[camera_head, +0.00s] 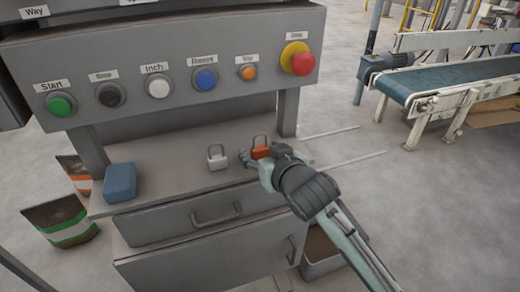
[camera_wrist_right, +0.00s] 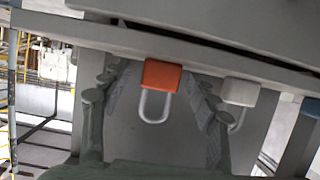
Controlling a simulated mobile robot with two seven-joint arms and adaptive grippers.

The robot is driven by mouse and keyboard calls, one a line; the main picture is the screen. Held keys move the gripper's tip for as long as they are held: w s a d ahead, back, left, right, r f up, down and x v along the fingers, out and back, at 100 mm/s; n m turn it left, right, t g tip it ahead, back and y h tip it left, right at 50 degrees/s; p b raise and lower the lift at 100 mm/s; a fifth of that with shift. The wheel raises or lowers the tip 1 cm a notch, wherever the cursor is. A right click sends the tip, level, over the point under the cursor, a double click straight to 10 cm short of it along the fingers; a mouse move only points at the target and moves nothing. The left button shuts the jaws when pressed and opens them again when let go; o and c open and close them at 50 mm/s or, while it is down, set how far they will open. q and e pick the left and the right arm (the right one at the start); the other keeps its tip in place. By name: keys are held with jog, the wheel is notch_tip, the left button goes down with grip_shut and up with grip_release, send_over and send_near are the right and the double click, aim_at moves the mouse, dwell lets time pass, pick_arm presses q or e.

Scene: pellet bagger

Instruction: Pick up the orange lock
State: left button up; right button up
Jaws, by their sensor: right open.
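In the right wrist view the orange lock (camera_wrist_right: 161,76) sits between the two fingers. The lower part of the orange lock is partly hidden by the gripper in the head view. My left gripper is not in view.
A blue block-like object (camera_head: 120,182) lies on the shelf's left end. Above is a panel (camera_head: 170,60) with several coloured buttons. Drawers with handles are below the shelf. Open bags (camera_head: 62,220) stand on the floor at left. A conveyor (camera_head: 450,82) is at the far right.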

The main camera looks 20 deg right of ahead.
jog(key=shift+w+f, duration=0.15)
jog(key=shift+w, duration=0.15)
jog(key=shift+c, duration=0.6)
jog(key=c, duration=1.1)
jog(key=shift+c, duration=0.2)
